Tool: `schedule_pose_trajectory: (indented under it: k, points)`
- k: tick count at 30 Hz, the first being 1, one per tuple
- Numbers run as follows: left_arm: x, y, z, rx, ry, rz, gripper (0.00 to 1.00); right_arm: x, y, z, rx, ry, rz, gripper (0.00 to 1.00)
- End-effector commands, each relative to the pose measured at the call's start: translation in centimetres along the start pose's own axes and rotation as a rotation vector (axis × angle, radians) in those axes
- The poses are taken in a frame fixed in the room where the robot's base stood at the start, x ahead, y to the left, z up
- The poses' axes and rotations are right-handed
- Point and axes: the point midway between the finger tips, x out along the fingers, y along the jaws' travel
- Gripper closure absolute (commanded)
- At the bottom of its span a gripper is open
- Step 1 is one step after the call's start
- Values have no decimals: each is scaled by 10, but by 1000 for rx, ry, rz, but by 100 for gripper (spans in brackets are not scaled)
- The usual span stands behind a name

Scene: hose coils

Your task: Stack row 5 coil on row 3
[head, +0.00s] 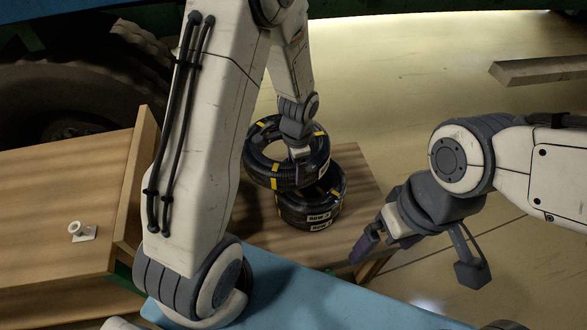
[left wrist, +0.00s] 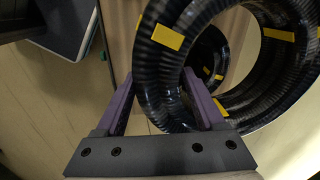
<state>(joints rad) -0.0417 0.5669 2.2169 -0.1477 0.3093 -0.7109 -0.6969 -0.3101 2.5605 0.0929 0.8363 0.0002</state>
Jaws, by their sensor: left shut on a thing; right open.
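My left gripper (head: 299,152) is shut on the near right side of a black hose coil (head: 262,168) with yellow bands. This coil is above two stacked coils and offset a little to the left and back. I cannot tell whether it touches them. The stack's upper coil (head: 335,203) has a label that looks like "ROW 3"; another label shows just below it. The held coil's own label is too small to read. In the left wrist view, the held coil (left wrist: 157,85) passes between my fingers. My right gripper (head: 368,243) is open and empty, right of the stack.
The stack stands on a wooden table (head: 357,178). A wooden tray-like surface (head: 50,235) with a small white fitting (head: 82,231) is at left. A blue surface (head: 290,300) lies in front. A large tyre (head: 60,95) is behind left; a beam (head: 550,68) lies far right.

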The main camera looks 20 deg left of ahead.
Motion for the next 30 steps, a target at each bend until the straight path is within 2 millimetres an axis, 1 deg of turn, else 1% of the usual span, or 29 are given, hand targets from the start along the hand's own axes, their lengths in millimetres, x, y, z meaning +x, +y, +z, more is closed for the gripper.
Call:
schedule_pose_trajectory:
  k: [1,3,6,12,15,19,30]
  points:
    - [20,-2,-3,95,10,-12,100,19,1,1,0,0,0,0]
    - [32,-4,-6,221,22,-23,100,29,2,1,0,0,0,0]
    - [48,-6,-10,380,37,-36,100,43,3,2,0,1,0,0]
    - [68,-9,-14,600,60,-53,100,59,4,3,-1,1,0,0]
    - [73,-10,-15,668,67,-58,100,63,5,3,-1,1,0,0]
    - [76,-10,-16,717,73,-61,100,66,5,3,-1,1,0,0]
    - [77,-10,-17,737,75,-62,100,66,5,3,-1,1,0,0]
